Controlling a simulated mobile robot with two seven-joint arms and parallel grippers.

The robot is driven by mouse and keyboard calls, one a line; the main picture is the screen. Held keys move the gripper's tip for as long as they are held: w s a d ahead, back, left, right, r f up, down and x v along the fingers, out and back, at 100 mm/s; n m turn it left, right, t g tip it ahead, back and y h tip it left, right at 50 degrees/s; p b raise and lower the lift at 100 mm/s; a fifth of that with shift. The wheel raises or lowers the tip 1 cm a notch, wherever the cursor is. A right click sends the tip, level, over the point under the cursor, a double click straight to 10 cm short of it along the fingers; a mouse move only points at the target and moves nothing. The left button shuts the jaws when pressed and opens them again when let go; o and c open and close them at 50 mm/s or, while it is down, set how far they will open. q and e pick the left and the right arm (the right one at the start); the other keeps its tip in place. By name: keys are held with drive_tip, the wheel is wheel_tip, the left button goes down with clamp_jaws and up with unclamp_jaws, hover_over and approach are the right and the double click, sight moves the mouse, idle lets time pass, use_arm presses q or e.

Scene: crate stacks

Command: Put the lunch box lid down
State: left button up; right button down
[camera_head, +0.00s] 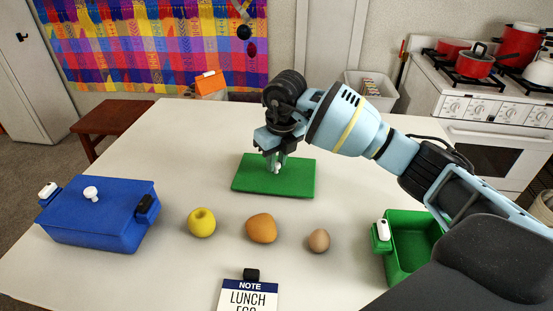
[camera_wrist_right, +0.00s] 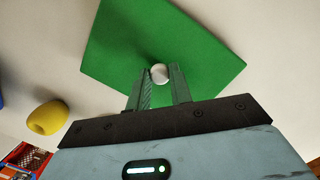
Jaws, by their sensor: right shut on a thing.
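The green lunch box lid (camera_head: 295,183) is level, at or just above the far middle of the white table; I cannot tell if there is a gap under it. My right gripper (camera_head: 275,168) points down and is shut on its small white knob. In the right wrist view, the lid (camera_wrist_right: 205,45) spreads out beyond my fingertips (camera_wrist_right: 160,80), with the white knob (camera_wrist_right: 159,72) between them. The open green lunch box (camera_head: 412,245) stands at the right, partly hidden by my arm. My left gripper is out of view.
A closed blue box (camera_head: 100,225) stands at the left. A yellow apple (camera_head: 201,222), an orange (camera_head: 261,228) and a brown egg (camera_head: 319,240) sit in a row before the lid. A note (camera_head: 247,297) stands at the front. The table left of the lid is clear.

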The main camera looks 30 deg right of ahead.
sight(281, 177)
drive_tip(key=shift+f, duration=0.15)
drive_tip(key=c, duration=1.3)
unclamp_jaws()
drive_tip(key=shift+o, duration=0.2)
wheel_tip(281, 177, up, 12)
drive_tip(key=s, duration=0.1)
drive_tip(key=shift+s, duration=0.35)
drive_tip(key=shift+s, duration=0.1)
